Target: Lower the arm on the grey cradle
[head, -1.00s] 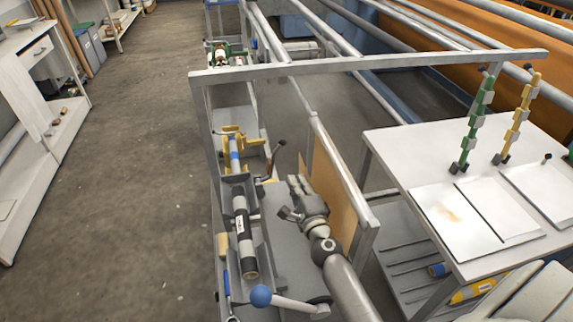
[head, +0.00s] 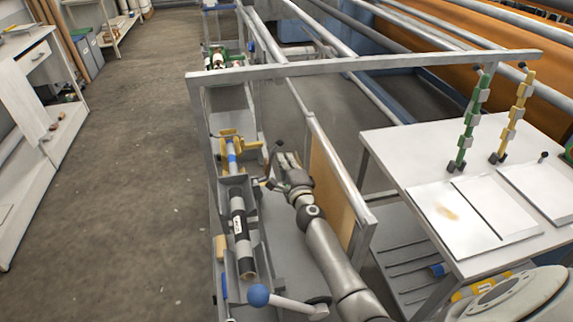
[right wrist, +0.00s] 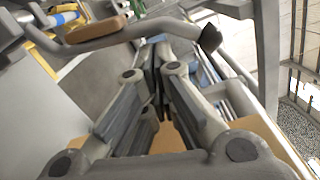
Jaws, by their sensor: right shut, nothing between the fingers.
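The grey cradle (head: 250,205) stands along the left side of the bench in the head view and holds a black roll with a white band (head: 240,235). A dark bent lever arm (head: 269,166) stands up near its far end, beside the yellow cradle (head: 228,139). Which cradle it belongs to is unclear. My left gripper is out of view.
A grey frame bar (head: 365,66) spans above. A tan board (head: 327,185) stands close right of my right arm. A white table (head: 400,150) is farther right.

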